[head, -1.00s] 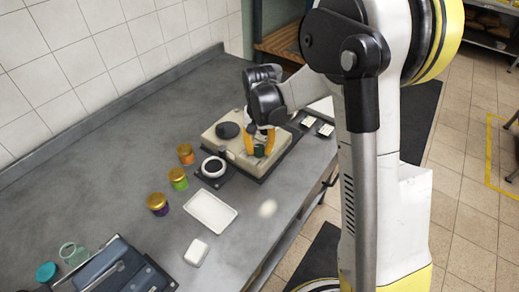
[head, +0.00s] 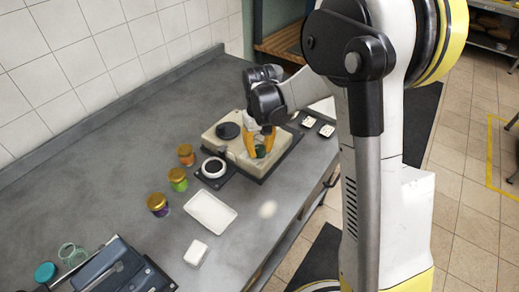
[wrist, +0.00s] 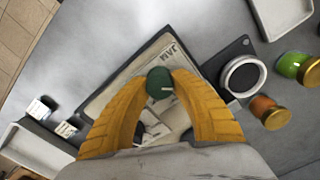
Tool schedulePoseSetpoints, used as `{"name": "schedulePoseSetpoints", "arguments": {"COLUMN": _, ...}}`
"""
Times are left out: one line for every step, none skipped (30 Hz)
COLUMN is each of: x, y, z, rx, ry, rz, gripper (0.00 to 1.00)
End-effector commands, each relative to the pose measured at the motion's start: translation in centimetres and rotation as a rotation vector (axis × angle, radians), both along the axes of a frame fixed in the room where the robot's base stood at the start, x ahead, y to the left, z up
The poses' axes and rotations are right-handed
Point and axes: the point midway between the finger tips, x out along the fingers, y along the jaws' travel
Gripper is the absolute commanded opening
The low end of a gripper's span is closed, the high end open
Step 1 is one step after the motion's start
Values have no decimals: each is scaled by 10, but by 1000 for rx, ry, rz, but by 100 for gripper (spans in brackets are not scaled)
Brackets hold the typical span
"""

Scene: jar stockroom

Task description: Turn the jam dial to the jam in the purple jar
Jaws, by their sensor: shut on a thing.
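The jam dial (wrist: 160,83) is a dark green round knob with a pale pointer mark, on a beige machine (head: 225,143). The letters "JAM" are printed beside it. My gripper (head: 260,146) has its yellow fingers on both sides of the dial, shut on it. The dial is partly hidden between the fingers in the head view. The purple jar (head: 158,204) has a gold lid and stands on the counter left of the white tray. The marks around the dial are mostly covered by my fingers in the wrist view.
An orange jar (head: 186,154) and a green jar (head: 178,179) stand near the purple one. A white-rimmed dark round dish (head: 213,168) is beside the machine. A white tray (head: 210,212) and a small white block (head: 196,252) lie in front. The back-left counter is clear.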

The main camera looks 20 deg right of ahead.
Motion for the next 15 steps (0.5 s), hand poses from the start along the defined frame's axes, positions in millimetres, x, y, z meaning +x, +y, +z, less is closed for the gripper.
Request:
{"name": "schedulePoseSetpoints", "arguments": {"x": 0, "y": 0, "z": 0, "rx": 0, "ry": 0, "rz": 1, "gripper": 0}}
{"name": "schedulePoseSetpoints", "arguments": {"x": 0, "y": 0, "z": 0, "rx": 0, "ry": 0, "rz": 1, "gripper": 0}}
{"name": "schedulePoseSetpoints", "arguments": {"x": 0, "y": 0, "z": 0, "rx": 0, "ry": 0, "rz": 1, "gripper": 0}}
{"name": "schedulePoseSetpoints", "arguments": {"x": 0, "y": 0, "z": 0, "rx": 0, "ry": 0, "rz": 1, "gripper": 0}}
{"name": "schedulePoseSetpoints", "arguments": {"x": 0, "y": 0, "z": 0, "rx": 0, "ry": 0, "rz": 1, "gripper": 0}}
{"name": "schedulePoseSetpoints", "arguments": {"x": 0, "y": 0, "z": 0, "rx": 0, "ry": 0, "rz": 1, "gripper": 0}}
{"name": "schedulePoseSetpoints", "arguments": {"x": 0, "y": 0, "z": 0, "rx": 0, "ry": 0, "rz": 1, "gripper": 0}}
{"name": "schedulePoseSetpoints", "arguments": {"x": 0, "y": 0, "z": 0, "rx": 0, "ry": 0, "rz": 0, "gripper": 0}}
{"name": "schedulePoseSetpoints", "arguments": {"x": 0, "y": 0, "z": 0, "rx": 0, "ry": 0, "rz": 0, "gripper": 0}}
{"name": "schedulePoseSetpoints", "arguments": {"x": 0, "y": 0, "z": 0, "rx": 0, "ry": 0, "rz": 0, "gripper": 37}}
{"name": "schedulePoseSetpoints", "arguments": {"x": 0, "y": 0, "z": 0, "rx": 0, "ry": 0, "rz": 0, "gripper": 46}}
{"name": "schedulePoseSetpoints", "arguments": {"x": 0, "y": 0, "z": 0, "rx": 0, "ry": 0, "rz": 0, "gripper": 52}}
{"name": "schedulePoseSetpoints", "arguments": {"x": 0, "y": 0, "z": 0, "rx": 0, "ry": 0, "rz": 0, "gripper": 52}}
{"name": "schedulePoseSetpoints", "arguments": {"x": 0, "y": 0, "z": 0, "rx": 0, "ry": 0, "rz": 0, "gripper": 52}}
{"name": "schedulePoseSetpoints", "arguments": {"x": 0, "y": 0, "z": 0, "rx": 0, "ry": 0, "rz": 0, "gripper": 52}}
